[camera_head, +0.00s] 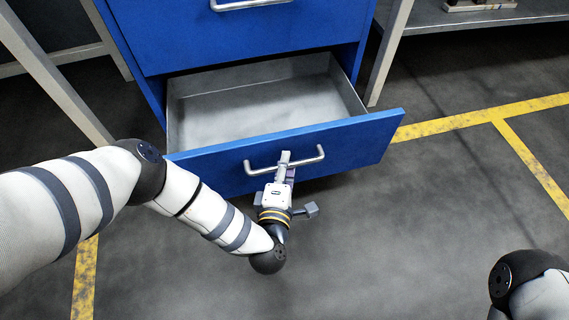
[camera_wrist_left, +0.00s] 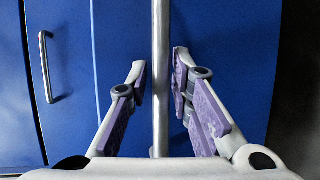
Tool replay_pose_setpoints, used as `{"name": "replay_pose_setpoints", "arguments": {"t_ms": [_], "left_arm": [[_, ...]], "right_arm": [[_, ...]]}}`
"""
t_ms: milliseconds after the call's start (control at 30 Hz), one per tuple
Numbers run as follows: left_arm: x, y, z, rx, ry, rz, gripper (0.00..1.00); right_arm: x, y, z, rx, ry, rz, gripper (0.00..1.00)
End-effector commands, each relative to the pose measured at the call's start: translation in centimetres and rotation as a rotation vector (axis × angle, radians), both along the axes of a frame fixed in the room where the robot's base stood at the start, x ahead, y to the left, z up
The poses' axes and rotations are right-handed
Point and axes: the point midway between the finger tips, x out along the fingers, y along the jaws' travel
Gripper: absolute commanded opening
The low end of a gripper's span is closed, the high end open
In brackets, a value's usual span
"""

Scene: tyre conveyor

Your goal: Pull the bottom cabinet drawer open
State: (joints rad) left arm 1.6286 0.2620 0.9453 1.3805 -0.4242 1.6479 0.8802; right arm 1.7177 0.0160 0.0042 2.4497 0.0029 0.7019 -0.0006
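The bottom drawer (camera_head: 365,140) of the blue cabinet (camera_head: 150,30) stands well open, and its grey inside is empty. Its silver bar handle (camera_head: 308,160) runs across the blue front. My left gripper (camera_head: 285,165) is at the middle of this handle. In the left wrist view the handle bar (camera_wrist_left: 160,125) passes between the two purple-padded fingers of my left gripper (camera_wrist_left: 159,75). A gap shows on both sides of the bar, so the fingers are apart and not clamped on it. My right gripper is not in view.
The drawer above (camera_head: 240,40) is shut and has its own handle (camera_head: 250,5). A grey shelf unit (camera_head: 465,18) stands at the right, and table legs flank the cabinet. The dark floor (camera_head: 400,220) in front is clear, with yellow lines (camera_head: 465,121).

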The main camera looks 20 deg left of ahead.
Motion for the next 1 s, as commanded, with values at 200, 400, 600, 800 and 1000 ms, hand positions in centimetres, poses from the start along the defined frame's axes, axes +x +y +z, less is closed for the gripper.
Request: {"name": "replay_pose_setpoints", "arguments": {"t_ms": [200,400,600,800,1000], "left_arm": [[-0.1,0.0,-0.1,0.002,0.002,0.000,0.21],[-3.5,-0.7,0.5,-0.001,0.005,-0.004,0.21],[-6.7,-1.3,1.2,0.001,0.003,-0.001,0.21],[-7.3,-1.4,1.3,0.001,0.000,0.001,0.21],[-7.3,-1.4,1.3,0.001,0.001,0.000,0.21]], "right_arm": [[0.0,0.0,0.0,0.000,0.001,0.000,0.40],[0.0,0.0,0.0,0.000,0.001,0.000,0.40],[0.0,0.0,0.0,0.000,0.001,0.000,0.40],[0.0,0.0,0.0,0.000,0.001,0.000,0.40],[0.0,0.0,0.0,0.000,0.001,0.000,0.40]]}}
